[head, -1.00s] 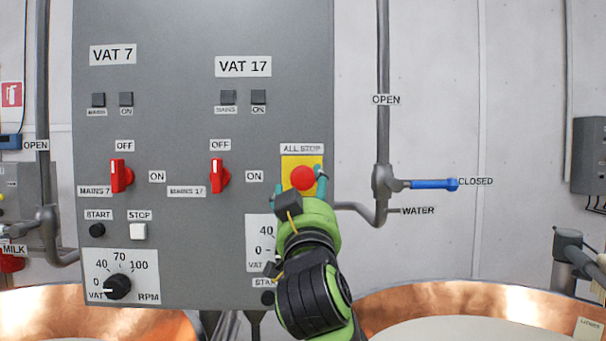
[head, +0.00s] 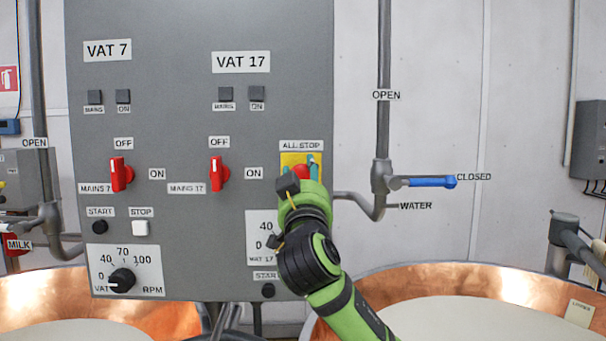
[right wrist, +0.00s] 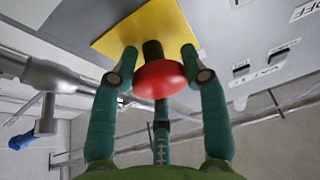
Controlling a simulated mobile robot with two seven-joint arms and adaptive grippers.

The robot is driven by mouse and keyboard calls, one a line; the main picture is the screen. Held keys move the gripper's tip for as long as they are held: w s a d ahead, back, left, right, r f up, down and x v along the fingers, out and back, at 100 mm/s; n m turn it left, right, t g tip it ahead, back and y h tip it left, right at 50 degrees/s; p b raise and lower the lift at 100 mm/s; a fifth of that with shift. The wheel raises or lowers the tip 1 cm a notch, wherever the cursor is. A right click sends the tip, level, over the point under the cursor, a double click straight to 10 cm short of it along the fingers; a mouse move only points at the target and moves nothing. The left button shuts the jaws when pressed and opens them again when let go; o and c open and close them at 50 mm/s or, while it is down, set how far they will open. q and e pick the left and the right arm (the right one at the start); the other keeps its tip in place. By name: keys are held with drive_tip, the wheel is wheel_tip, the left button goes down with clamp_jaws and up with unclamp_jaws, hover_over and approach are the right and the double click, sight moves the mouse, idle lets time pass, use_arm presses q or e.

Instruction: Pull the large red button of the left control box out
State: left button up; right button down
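The large red button (head: 300,172) sits on a yellow plate (head: 290,160) under the ALL STOP label on the grey control box (head: 180,130). In the head view my right gripper (head: 299,167) hides the button's lower part. In the right wrist view the red cap (right wrist: 160,80) stands out from the yellow plate (right wrist: 125,35) on a dark stem. The fingers of my right gripper (right wrist: 159,53) flank the cap, with tips reaching past it close to the plate. Gaps show between the tips and the stem. Contact with the cap's edge is unclear. My left gripper is out of view.
Red MAINS switches (head: 219,173) and a speed knob (head: 122,280) are on the same box. A pipe valve with a blue handle (head: 430,181) is to its right. Copper vats (head: 440,279) stand below at both sides.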

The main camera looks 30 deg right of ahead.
drive_tip(key=shift+s+a+r+b, duration=0.1)
drive_tip(key=shift+s+a+b, duration=0.1)
drive_tip(key=shift+s+b, duration=0.35)
drive_tip(key=shift+s+a+r, duration=0.1)
drive_tip(key=shift+a+r, duration=0.05)
drive_tip(key=shift+r, duration=0.05)
drive_tip(key=c, duration=0.6)
unclamp_jaws()
drive_tip(key=shift+c, duration=0.2)
drive_tip(key=shift+s+a, duration=0.15)
drive_tip(key=shift+s, duration=0.1)
drive_tip(key=shift+a+f, duration=0.1)
drive_tip(key=shift+f, duration=0.05)
drive_tip(key=v, duration=1.2)
